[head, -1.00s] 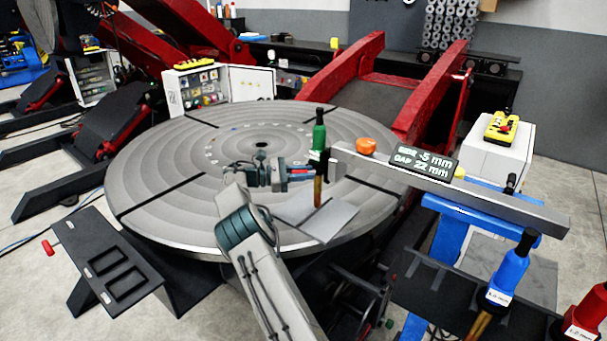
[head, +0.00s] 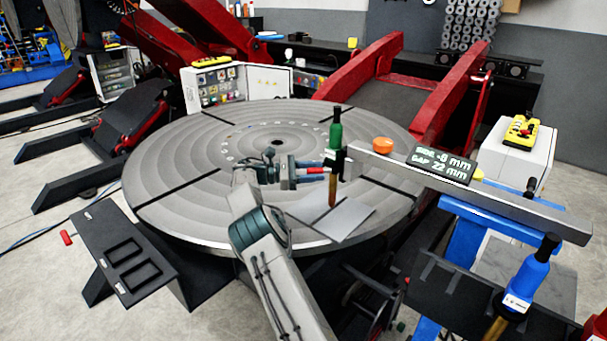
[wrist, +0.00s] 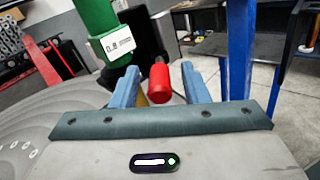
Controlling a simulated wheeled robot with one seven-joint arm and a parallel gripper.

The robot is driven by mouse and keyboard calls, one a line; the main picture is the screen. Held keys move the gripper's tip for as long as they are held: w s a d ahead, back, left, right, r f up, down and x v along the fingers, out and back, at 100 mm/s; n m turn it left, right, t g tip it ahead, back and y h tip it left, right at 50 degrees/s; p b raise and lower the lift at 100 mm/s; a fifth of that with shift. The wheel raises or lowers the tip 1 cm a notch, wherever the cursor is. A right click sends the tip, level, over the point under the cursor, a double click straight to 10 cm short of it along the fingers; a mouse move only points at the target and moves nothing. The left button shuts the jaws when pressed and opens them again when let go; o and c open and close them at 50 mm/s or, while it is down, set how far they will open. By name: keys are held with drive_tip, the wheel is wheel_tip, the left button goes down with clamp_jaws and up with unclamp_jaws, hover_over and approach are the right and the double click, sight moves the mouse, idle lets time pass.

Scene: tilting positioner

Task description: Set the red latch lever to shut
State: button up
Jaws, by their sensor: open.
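The red latch lever's grip (wrist: 160,82) shows in the wrist view as a red cylinder between the two blue fingers. It has clear space to each finger, and a grey pin shows at its far end. In the head view the red grip (head: 315,170) is small and partly hidden by my fingers. My gripper (head: 312,171) is open around it, beside the green-handled tool. In the wrist view my gripper (wrist: 162,84) is also open. I cannot tell whether the fingers touch the grip or which position the lever is in.
A green-handled tool (head: 336,132) stands upright close by, at the left end of a grey bar (head: 520,207). A display (head: 442,165) and an orange cap (head: 382,144) are on or near the bar. The round grey turntable (head: 190,180) lies below. A black slotted plate (head: 103,228) is at left.

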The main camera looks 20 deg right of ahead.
drive_tip(key=shift+b+v, duration=0.45)
drive_tip(key=shift+v, duration=2.3)
